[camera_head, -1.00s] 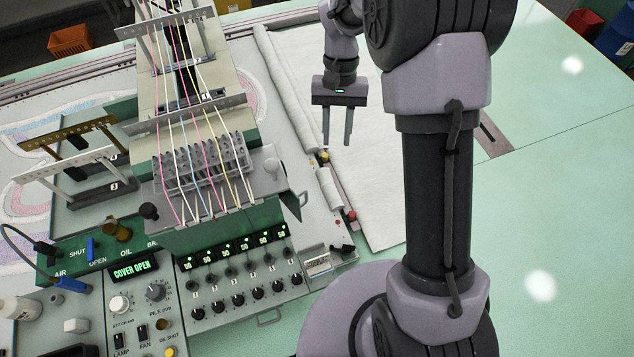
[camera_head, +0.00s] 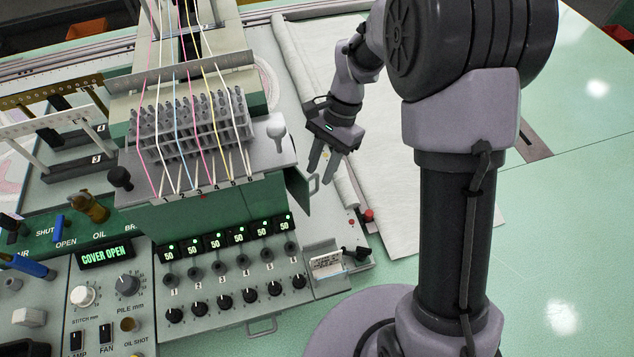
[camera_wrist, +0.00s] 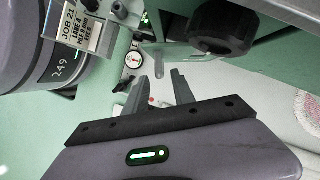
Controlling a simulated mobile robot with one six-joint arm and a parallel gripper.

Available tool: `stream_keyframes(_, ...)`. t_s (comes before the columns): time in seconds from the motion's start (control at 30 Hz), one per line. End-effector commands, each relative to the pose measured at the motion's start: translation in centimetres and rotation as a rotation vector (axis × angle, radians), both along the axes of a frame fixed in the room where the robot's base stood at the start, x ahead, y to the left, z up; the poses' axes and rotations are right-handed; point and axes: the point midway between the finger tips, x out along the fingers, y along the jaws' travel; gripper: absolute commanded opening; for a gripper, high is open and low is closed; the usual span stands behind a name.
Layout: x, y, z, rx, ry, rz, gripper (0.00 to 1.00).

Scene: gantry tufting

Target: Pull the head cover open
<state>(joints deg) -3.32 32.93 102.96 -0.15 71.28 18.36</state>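The tufting head (camera_head: 215,222) is at the left centre in the head view, with threads running over it. A dark green flap (camera_head: 301,190) stands out from its right end and looks like the head cover, swung partly outward. The small display (camera_head: 105,253) reads COVER OPEN. My gripper (camera_head: 320,173) is open and empty, just right of the flap and tilted downward. I see no clear contact with the flap.
A light knob (camera_head: 277,131) and a black knob (camera_head: 120,177) stand on the head's ends. A control panel with dials (camera_head: 222,302) lies in front. A small label block (camera_head: 326,264) and red button (camera_head: 368,214) are below my gripper. White cloth (camera_head: 420,190) lies right.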

Motion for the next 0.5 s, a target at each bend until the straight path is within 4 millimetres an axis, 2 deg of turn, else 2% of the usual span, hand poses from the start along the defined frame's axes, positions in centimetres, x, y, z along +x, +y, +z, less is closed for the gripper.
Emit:
stream_keyframes(0.03,-0.3,0.3,-1.1,-0.001,0.002,0.001,0.31)
stream_keyframes(0.2,-0.9,0.9,-3.0,0.0,0.001,0.001,0.31)
stream_keyframes(0.5,-1.0,1.1,-3.5,0.0,0.0,0.001,0.31)
